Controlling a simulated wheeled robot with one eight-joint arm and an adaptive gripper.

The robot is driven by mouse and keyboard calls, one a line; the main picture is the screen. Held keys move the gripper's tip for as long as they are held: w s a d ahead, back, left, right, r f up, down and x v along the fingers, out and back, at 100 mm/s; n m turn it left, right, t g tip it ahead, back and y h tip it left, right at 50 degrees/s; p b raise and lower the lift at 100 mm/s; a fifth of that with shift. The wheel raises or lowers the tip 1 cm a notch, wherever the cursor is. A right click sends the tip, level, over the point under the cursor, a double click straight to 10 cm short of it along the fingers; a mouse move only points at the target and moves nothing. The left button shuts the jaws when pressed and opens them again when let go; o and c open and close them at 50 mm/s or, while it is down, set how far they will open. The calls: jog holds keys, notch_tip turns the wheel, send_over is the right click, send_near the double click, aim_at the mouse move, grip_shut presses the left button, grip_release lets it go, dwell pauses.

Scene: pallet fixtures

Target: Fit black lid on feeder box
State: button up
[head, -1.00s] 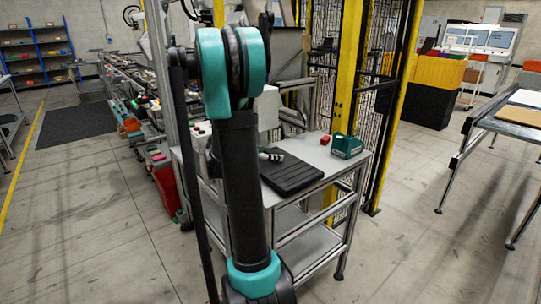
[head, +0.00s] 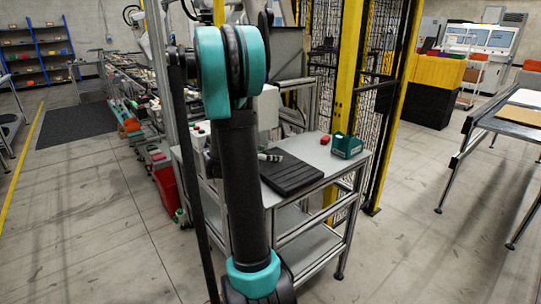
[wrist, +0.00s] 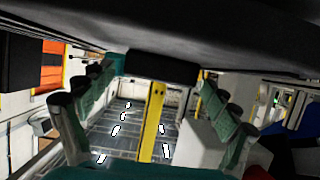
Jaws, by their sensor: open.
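A flat black ribbed slab, which looks like the black lid (head: 291,175), lies on the grey bench top right of my arm in the head view. A dark green open-topped bin, which may be the feeder box (head: 347,146), stands behind it near the bench's far right corner. The two are apart. My gripper (wrist: 155,112) shows in the wrist view with its teal and grey fingers spread wide at left and right and nothing seen between them. My arm hides it in the head view. A large dark surface, which I cannot identify, fills the top of the wrist view.
The metal bench (head: 322,152) carries a small red block (head: 325,140) and a short pale cylinder (head: 269,156). A yellow post (head: 345,75) and mesh fence stand close behind. A red bin (head: 163,182) stands left of the bench. Floor at right is open up to another table (head: 508,118).

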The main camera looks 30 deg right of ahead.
jog(key=v, duration=1.1)
jog(key=shift+a+r, duration=0.1)
jog(key=a+f+n+y, duration=0.1)
jog(key=f+n, duration=0.1)
jog(key=s+a+f+n+t+y, duration=0.1)
jog(key=a+f+n, duration=0.1)
jog(key=a+f+n+t+y, duration=0.1)
jog(key=a+y, duration=0.1)
jog(key=shift+s+a+f+n, duration=0.2)
jog(key=shift+s+f+n, duration=0.2)
jog(key=s+a+f+n+t+y, duration=0.2)
jog(key=a+n+y, duration=0.3)
jog(key=a, duration=0.4)
jog(key=s+a+f+n+t+y, duration=0.2)
jog(key=a+n, duration=0.4)
jog(key=a, duration=0.3)
jog(key=f+y, duration=0.1)
jog(key=y, duration=0.1)
jog(key=shift+s+a+y, duration=0.15)
jog(key=shift+s+y, duration=0.25)
jog(key=shift+o, duration=0.5)
jog(key=s+f+g, duration=0.2)
jog(key=s+f, duration=0.5)
jog(key=s, duration=0.5)
jog(key=shift+g, duration=0.4)
